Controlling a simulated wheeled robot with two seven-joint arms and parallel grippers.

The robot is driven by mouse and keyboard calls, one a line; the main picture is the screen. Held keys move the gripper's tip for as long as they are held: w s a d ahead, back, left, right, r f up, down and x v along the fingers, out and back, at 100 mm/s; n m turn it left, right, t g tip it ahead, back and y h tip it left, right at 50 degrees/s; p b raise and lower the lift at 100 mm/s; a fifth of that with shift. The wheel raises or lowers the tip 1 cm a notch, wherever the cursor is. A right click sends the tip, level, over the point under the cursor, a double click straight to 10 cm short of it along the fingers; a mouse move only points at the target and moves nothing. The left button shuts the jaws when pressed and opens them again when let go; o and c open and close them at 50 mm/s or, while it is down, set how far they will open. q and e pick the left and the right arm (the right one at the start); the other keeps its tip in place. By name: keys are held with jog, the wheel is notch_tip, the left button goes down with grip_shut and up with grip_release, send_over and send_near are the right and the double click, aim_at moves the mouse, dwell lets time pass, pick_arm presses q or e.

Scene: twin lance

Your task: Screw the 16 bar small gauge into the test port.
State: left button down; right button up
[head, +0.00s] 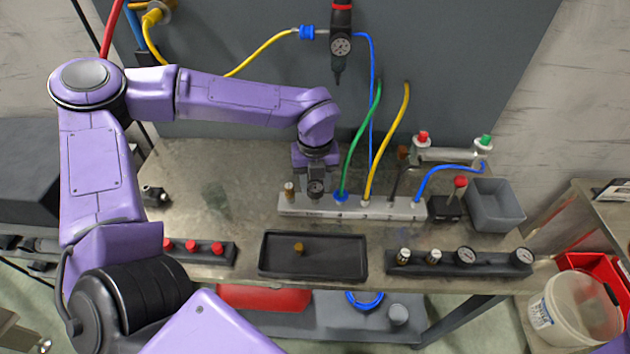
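My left gripper (315,178) points down over the left part of a pale manifold bar (388,210). It appears shut on a small round gauge (315,187) with a dark rim, whose face shows between the fingers. The gauge is at the manifold's top; its lower end is hidden, so I cannot tell whether it sits in a port. Its marking is too small to read. The test port is not visible under the gripper. My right gripper is not in view.
A brass fitting (289,188) stands on the manifold's left end; green (357,140) and yellow (388,145) hoses rise close to the right. In front are a black tray (345,264) with a brass piece (298,248) and a rack (440,269) of gauges and fittings.

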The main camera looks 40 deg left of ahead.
pick_arm(q)
jog(key=m+p, duration=0.2)
jog(key=m, duration=0.1)
jog(key=m+p, duration=0.3)
jog(key=r+m+p, duration=0.1)
jog(key=m+p, duration=0.2)
jog(key=shift+s, duration=0.1)
jog(key=shift+f+m+p, duration=0.35)
jog(key=shift+m+p, duration=0.25)
jog(key=shift+m, duration=0.5)
jog(key=shift+f+m+b, duration=0.3)
jog(key=shift+m+b, duration=0.05)
jog(key=shift+m, duration=0.75)
jog(key=m, duration=0.8)
jog(key=shift+c, duration=1.5)
grip_release()
jog(key=shift+a+m, duration=0.1)
jog(key=shift+m, duration=0.3)
jog(key=shift+r, duration=0.1)
